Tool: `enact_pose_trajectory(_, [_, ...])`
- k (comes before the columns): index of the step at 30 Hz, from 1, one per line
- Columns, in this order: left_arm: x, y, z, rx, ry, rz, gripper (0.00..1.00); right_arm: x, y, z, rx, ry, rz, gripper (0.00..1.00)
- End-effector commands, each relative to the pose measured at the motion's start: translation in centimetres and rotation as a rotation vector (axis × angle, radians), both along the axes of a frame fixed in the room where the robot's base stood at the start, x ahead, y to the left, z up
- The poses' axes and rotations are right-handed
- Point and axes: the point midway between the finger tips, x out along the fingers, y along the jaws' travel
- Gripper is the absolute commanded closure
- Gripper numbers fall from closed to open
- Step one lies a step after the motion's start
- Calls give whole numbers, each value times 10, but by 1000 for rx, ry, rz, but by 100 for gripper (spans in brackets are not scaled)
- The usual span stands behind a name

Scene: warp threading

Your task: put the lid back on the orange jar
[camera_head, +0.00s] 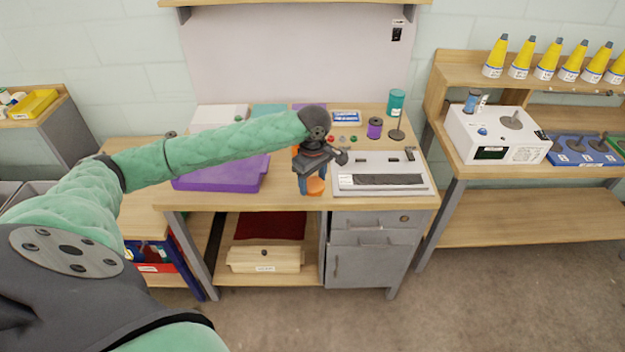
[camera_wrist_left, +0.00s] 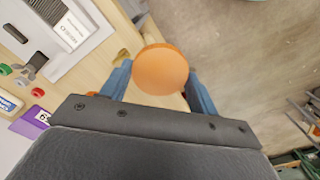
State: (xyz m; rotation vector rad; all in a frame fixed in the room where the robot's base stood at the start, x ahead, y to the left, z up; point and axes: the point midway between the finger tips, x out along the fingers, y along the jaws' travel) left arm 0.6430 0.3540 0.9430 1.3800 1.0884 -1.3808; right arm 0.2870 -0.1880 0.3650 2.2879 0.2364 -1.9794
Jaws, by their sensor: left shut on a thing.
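My left gripper (camera_head: 311,188) is above the front of the workbench, pointing down. It is shut on a round orange lid (camera_head: 316,186), which also shows as a smooth disc between the blue fingers in the left wrist view (camera_wrist_left: 158,70). The lid is near the bench's front edge. A bit of orange (camera_head: 296,150) shows just behind and left of the gripper; it may be the orange jar, but the gripper and arm hide most of it. My right gripper is not in view.
A white device (camera_head: 432,186) is close to the right of the gripper, and a purple case (camera_head: 218,181) lies to the left. A purple spool (camera_head: 375,128), a teal container (camera_head: 396,100) and small coloured pieces stand behind. Bare wood (camera_head: 285,200) runs along the front edge.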

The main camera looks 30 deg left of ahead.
Motion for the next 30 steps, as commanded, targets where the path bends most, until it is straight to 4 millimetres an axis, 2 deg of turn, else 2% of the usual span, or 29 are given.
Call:
enact_pose_trajectory(5, [0,-7,-1,-2,0,-51,61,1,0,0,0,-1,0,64])
enact_pose_trajectory(8, [-2,-21,-2,-3,2,-167,61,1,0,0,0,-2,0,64])
enact_pose_trajectory(21, [-18,-117,-7,-5,0,-1035,61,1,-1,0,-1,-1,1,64])
enact_pose_trajectory(25, [-22,-135,-8,-2,-1,-1209,61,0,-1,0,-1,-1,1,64])
enact_pose_trajectory(30, [-25,-146,-8,0,0,-1321,61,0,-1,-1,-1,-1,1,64])
